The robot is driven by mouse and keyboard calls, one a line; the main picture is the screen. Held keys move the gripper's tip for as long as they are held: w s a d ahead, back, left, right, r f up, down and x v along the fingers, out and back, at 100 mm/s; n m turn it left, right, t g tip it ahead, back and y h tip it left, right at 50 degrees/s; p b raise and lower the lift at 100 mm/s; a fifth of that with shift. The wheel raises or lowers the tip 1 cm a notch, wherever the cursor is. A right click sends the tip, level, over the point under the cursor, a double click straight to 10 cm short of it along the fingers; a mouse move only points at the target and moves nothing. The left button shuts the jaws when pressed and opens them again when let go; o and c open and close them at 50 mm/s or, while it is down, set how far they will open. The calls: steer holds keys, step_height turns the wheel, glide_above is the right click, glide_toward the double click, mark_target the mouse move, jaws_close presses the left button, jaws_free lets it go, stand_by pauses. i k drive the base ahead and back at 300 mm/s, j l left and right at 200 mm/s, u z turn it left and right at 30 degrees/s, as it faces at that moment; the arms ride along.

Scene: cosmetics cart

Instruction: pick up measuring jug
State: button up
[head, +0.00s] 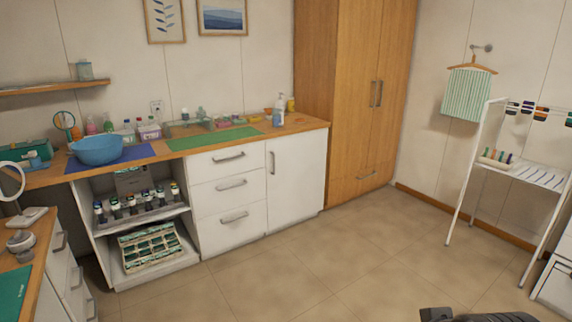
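I cannot pick out a measuring jug for certain in the head view. A small grey-green container (84,70) stands on the wall shelf at the upper left, and a small blue container (277,118) stands near the right end of the counter; both are too small to identify. A dark part of my arm or gripper (470,316) shows at the bottom edge, right of centre, low and far from the counter. Its fingertips are outside the picture, so whether it is open or holding something is hidden.
The wooden counter (314,126) holds a blue bowl (97,149), bottles, a blue mat and a green mat (212,139). An open cabinet below holds small jars and a compartment tray (150,248). A white rack (535,176) stands right. The tiled floor (330,255) between is clear.

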mark_target(277, 114)
steer(key=i+j+u, duration=0.1)
steer(key=i+j, duration=0.15)
steer(key=i, duration=0.5)
steer(key=i+j+u, duration=0.15)
steer(key=i, duration=0.6)
steer(key=i+j+u, duration=0.1)
steer(key=i, duration=0.6)
steer(key=i+j, duration=0.15)
steer(key=i, duration=0.25)
steer(key=i+j, duration=0.15)
steer(key=i, duration=0.25)
steer(key=i+j, duration=0.15)
steer(key=i, duration=0.25)
steer(key=i+j+u, duration=0.1)
steer(key=i, duration=0.45)
steer(key=i+j+u, duration=0.1)
steer(key=i+j, duration=0.2)
steer(key=i, duration=0.2)
steer(key=i+j+u, duration=0.1)
steer(key=i, duration=0.45)
